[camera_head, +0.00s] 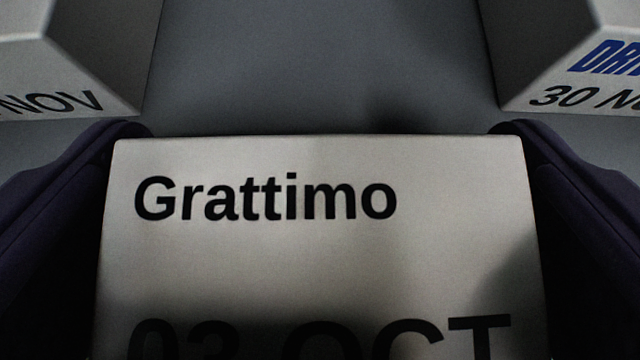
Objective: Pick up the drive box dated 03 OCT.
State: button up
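The drive box dated 03 OCT (320,260) fills the lower middle of the view, very close. It is pale, with "Grattimo" in black and "03 OCT" below, partly cut off by the bottom edge. My gripper (320,130) has its dark purple fingers on both sides of this box, one along its left side and one along its right. No clear gap shows between fingers and box, but the sides are in shadow, so I cannot tell if they press on it. The box's lower part and base are hidden.
A pale box marked "NOV" (70,60) is at the upper left. Another, with blue lettering and "30 NO" (570,60), is at the upper right. Both are cut off by the frame. Bare grey surface (320,60) lies between them, beyond the middle box.

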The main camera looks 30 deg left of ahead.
aim_at(309, 320)
jog(key=p+v, duration=0.3)
jog(key=v, duration=0.4)
jog(key=shift+s+d+r+p, duration=0.15)
jog(key=shift+s+r+p, duration=0.1)
jog(key=shift+r+p, duration=0.05)
